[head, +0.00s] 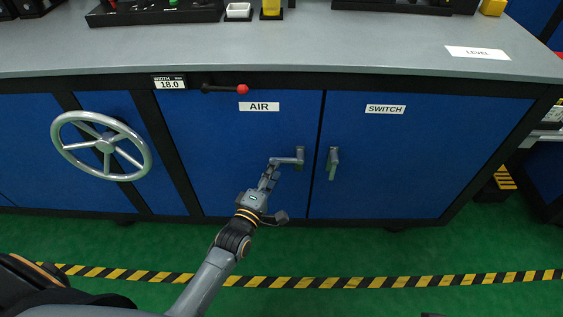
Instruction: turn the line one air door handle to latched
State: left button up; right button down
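The air door (235,135) is a blue cabinet door with a white AIR label (259,107), and it looks closed. Its grey lever handle (288,160) is near the door's right edge. The lever lies about level, pointing left from its mount. My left gripper (270,172) reaches up from below, with its fingertips at the lever's free left end. Whether the fingers are closed on the lever or only beside it is too small to tell. My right gripper is not in view.
The SWITCH door (420,150) on the right has a similar handle (333,163) hanging down. A handwheel (104,146) is on the left. A red-knobbed lever (242,89) sticks out above the air door. The grey worktop (300,45) overhangs above. Green floor with striped tape (400,282) lies in front.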

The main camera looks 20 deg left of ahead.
aim_at(281, 158)
pick_arm(q)
jog(key=shift+w+d+b, duration=0.15)
jog(key=shift+w+b, duration=0.1)
jog(key=shift+w, duration=1.1)
jog(key=shift+w+d+b, duration=0.15)
jog(key=shift+w+b, duration=0.05)
jog(key=shift+w, duration=1.15)
grip_shut()
